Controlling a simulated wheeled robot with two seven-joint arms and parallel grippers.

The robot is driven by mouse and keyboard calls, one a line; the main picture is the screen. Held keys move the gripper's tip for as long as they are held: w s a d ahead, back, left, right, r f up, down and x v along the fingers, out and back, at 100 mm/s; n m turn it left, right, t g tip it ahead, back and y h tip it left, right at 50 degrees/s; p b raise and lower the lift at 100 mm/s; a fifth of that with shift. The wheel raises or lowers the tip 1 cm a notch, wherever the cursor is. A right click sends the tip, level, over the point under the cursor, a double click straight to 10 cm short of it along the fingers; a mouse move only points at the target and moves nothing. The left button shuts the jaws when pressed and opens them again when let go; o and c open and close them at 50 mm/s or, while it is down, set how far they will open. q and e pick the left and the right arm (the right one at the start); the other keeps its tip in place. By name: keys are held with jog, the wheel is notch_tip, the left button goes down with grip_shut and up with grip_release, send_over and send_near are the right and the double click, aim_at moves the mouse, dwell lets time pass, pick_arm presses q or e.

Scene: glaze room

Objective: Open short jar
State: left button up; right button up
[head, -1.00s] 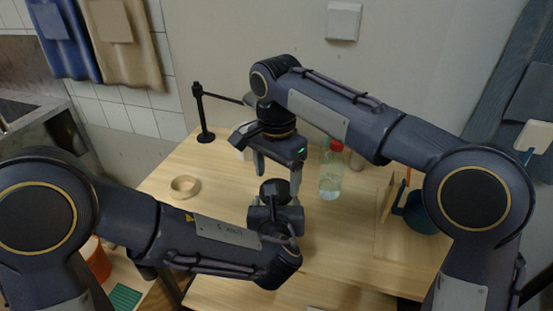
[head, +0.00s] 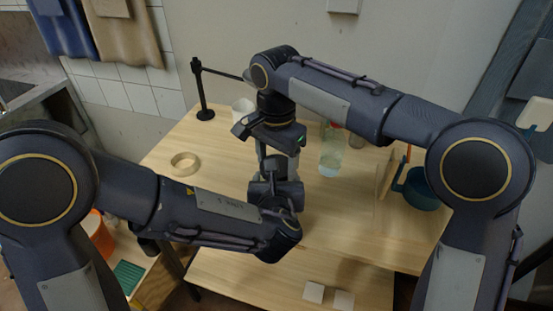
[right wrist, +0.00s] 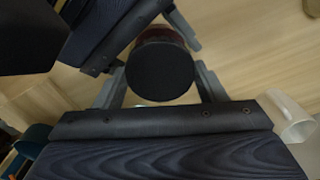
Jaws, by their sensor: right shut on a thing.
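The short jar shows in the right wrist view as a round black lid (right wrist: 160,72) above a dark red body (right wrist: 157,36). My right gripper (right wrist: 163,90) is shut on the lid, with one finger at each side. In the head view my right gripper (head: 277,160) points down at the jar, which is hidden behind the grippers. My left gripper (head: 275,190) is just below it. In the right wrist view a left gripper finger (right wrist: 183,28) lies beside the jar body. Whether the left fingers touch the body cannot be told.
A clear bottle (head: 331,155) stands right of the grippers. A wooden ring (head: 185,163), a white cup (head: 243,106) and a black stand (head: 204,112) are at left and back. A teal pot (head: 421,190) is at right. White tiles (head: 313,292) lie on the lower shelf.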

jog(key=n, duration=0.3)
jog(key=shift+n, duration=0.4)
jog(key=n, duration=0.9)
jog(key=shift+n, duration=0.3)
jog(key=n, duration=0.3)
jog(key=o, duration=1.1)
